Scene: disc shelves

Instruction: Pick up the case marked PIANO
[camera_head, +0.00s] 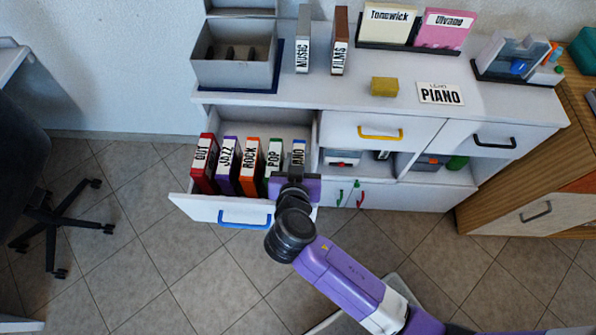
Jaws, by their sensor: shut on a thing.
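The blue case marked PIANO (298,155) stands upright at the right end of a row of cases in the open drawer (240,212). Only the end of its label, "ANO", shows; my gripper hides the rest. My gripper (296,176) is over the near part of this case and shut on it. Its fingertips are mostly hidden behind the wrist. I cannot tell whether the case is clear of the drawer floor.
Cases marked OUT (204,163), JAZZ (227,165), ROCK (250,166) and POP (273,165) stand left of it. A PIANO card (440,94) and a yellow block (384,87) lie on the cabinet top. A chair (50,210) stands left.

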